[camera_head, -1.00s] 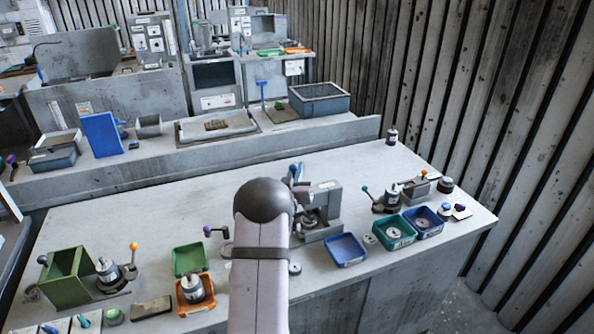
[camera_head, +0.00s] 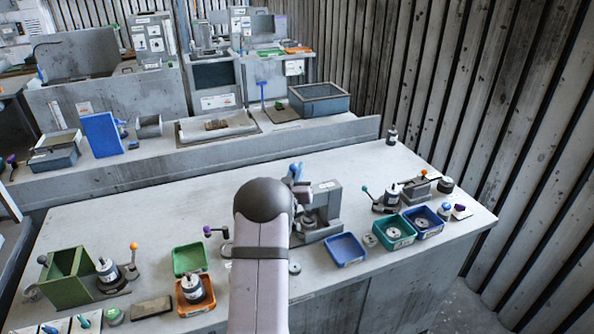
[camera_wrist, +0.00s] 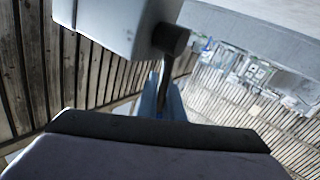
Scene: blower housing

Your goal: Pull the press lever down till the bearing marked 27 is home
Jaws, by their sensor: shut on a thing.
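The grey press (camera_head: 328,204) stands at mid-bench in the head view, partly hidden behind my arm. In the wrist view its pale block (camera_wrist: 115,22) fills the upper left, with a dark round pivot. A dark lever (camera_wrist: 163,72) runs down from that pivot to my gripper (camera_wrist: 163,104). The blue fingers are shut on the lever's end, which they mostly hide. In the head view my gripper (camera_head: 296,171) is small, at the press's upper left. A round part (camera_head: 309,222) sits low in the press. I cannot read a 27 on any bearing.
A blue tray (camera_head: 345,248) stands right of the press. A green tray (camera_head: 394,231), another blue tray and a second fixture stand further right. A green tray (camera_head: 189,260) and an orange tray (camera_head: 196,295) are at the front left. The bench behind the press is mostly clear.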

